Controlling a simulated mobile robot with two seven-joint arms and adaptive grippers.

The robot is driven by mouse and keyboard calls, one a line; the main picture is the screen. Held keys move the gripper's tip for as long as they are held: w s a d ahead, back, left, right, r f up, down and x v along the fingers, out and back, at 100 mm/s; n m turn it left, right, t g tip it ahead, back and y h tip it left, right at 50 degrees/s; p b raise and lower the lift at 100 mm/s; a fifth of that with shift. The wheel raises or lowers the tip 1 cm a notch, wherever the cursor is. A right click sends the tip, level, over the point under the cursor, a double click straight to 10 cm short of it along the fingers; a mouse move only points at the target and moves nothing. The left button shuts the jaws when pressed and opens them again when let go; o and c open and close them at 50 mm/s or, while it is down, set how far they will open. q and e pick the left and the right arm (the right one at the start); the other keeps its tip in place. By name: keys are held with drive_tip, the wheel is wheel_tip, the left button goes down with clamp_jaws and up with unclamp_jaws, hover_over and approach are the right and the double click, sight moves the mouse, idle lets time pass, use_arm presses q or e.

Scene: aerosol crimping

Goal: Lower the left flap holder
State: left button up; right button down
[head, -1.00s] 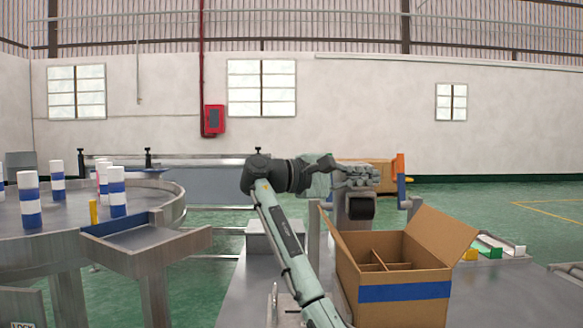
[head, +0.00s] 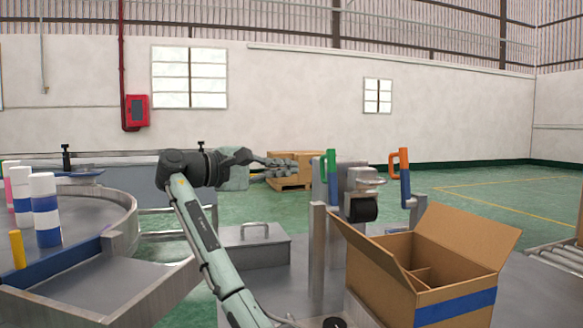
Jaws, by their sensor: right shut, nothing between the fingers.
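The left flap holder (head: 331,180), with a green handle and blue shaft, stands upright on a metal post left of the open cardboard box (head: 455,308). The right flap holder (head: 402,175), with an orange handle and blue lower part, also stands upright, behind the box. My right gripper (head: 291,168) is shut and empty, to the left of the green handle in the picture and apart from it. My left gripper is not in view.
A tape head with a black roller (head: 362,208) sits between the two holders. A metal lidded box (head: 255,246) stands below my arm. A round table (head: 90,205) with blue-and-white cans is at left. A roller conveyor (head: 560,258) is at right.

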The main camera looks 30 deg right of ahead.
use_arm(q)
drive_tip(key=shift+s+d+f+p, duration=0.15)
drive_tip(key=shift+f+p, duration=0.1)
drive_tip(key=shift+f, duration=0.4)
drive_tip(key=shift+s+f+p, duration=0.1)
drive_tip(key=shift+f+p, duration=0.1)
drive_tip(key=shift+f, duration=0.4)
use_arm(e)
drive_tip(key=d, duration=0.9)
drive_tip(key=shift+w+f, duration=0.25)
drive_tip(key=shift+w, duration=0.1)
drive_tip(key=shift+d, duration=0.15)
